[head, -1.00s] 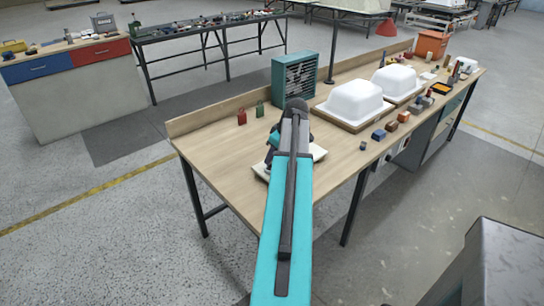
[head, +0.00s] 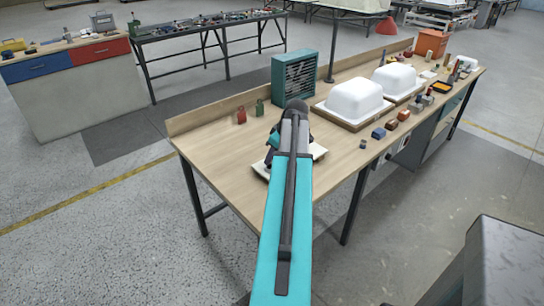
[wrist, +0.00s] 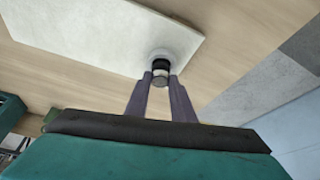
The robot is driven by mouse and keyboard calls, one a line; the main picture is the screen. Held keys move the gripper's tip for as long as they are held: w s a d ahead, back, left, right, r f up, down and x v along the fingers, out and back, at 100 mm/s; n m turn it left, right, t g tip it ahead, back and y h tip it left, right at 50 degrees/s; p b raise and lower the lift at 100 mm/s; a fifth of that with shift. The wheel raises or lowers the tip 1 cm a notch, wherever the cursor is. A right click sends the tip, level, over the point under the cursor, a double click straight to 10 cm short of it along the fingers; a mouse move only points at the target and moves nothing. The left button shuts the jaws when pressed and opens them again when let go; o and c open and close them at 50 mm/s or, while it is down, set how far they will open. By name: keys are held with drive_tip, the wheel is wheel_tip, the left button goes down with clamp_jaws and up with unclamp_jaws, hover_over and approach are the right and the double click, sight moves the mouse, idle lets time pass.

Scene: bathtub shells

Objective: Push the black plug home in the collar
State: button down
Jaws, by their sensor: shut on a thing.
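In the wrist view, the black plug (wrist: 161,67) sits between the two dark fingertips of my gripper (wrist: 161,77), which is shut on it. The plug's far end meets a pale round collar (wrist: 161,53) on the white board (wrist: 110,32). I cannot tell how deep the plug is in the collar. In the head view, the white board (head: 318,152) lies on the bench, partly covered by my arm. The plug, the collar and my fingertips are hidden there.
The wooden bench (head: 225,150) holds a teal vented box (head: 293,80), two white tub shells (head: 354,98) (head: 394,78) on boards, and a red (head: 241,117) and a green (head: 260,108) small item. Several small blocks line the right edge. Bare bench top lies left of the board.

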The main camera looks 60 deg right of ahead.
drive_tip(key=shift+f+b, duration=0.35)
drive_tip(key=shift+f, duration=0.3)
drive_tip(key=c, duration=1.4)
unclamp_jaws()
drive_tip(key=shift+c, duration=0.2)
drive_tip(key=shift+r, duration=0.15)
drive_tip(key=b+v, duration=0.2)
drive_tip(key=v, duration=1.1)
drive_tip(key=shift+r, duration=0.25)
drive_tip(key=shift+s, duration=0.1)
